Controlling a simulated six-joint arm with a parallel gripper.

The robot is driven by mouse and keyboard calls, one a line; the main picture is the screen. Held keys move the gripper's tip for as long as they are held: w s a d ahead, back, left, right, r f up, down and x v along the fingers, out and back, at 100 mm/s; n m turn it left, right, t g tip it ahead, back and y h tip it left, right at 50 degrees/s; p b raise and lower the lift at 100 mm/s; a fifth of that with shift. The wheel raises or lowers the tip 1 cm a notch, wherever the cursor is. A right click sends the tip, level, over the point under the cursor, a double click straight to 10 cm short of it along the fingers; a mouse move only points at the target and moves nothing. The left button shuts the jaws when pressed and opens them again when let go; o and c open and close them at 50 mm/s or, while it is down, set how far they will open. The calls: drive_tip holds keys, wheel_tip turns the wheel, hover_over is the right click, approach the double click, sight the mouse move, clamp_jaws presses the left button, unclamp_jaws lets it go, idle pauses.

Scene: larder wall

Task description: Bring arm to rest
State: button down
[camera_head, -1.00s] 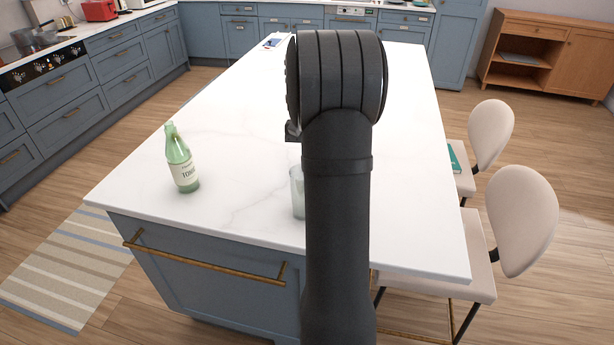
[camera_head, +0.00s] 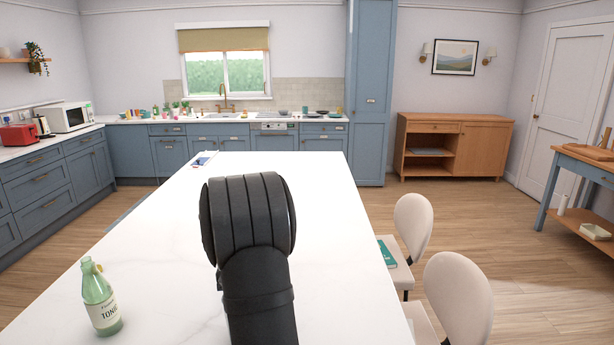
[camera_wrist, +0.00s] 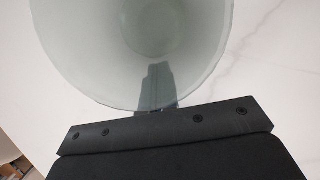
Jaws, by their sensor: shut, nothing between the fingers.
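My arm (camera_head: 250,225) rises from the bottom of the head view over the white island. It hides my gripper in that view. In the wrist view my gripper (camera_wrist: 157,72) is shut and empty; its fingers show dimly through or against a clear glass (camera_wrist: 95,50). The glass fills the top of that view, seen into its round mouth. I cannot tell whether the fingers touch it. The glass is not visible in the head view now.
A green tonic bottle (camera_head: 100,298) stands upright on the island (camera_head: 150,235), left of my arm. Pale chairs (camera_head: 458,300) line the island's right side, one holding a teal book (camera_head: 386,253). A phone-like item (camera_head: 205,158) lies at the far end.

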drive_tip(key=x, duration=0.3)
drive_tip(key=shift+w+a, duration=0.1)
drive_tip(key=shift+w, duration=0.5)
drive_tip(key=shift+w+a+r, duration=0.1)
drive_tip(key=shift+w, duration=0.4)
